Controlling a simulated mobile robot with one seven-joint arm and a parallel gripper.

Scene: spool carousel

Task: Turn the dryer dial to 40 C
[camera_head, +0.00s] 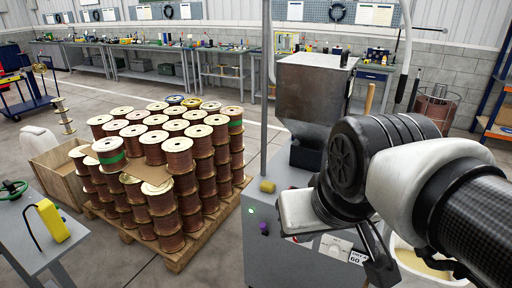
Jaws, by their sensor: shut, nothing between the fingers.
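The dryer is a grey cabinet (262,262) with a metal hopper (312,88) on top. On its front, low down, a pale dial plate (336,245) shows beside a small white label (357,257) that seems to read "DRY" and "60". The dial's pointer and its setting are too small to read. My arm comes in from the right, in front of the dryer. My gripper (380,268) is shut and empty, a dark shape just right of the label. My wrist hides part of the front, and I cannot tell whether the fingers touch the dial.
A green light (251,210), a purple knob (264,228) and a yellow knob (267,186) are on the dryer. A pallet (178,262) of stacked copper spools stands to the left. A grey table (45,235) with a yellow device (53,220) is at lower left. Some floor between is clear.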

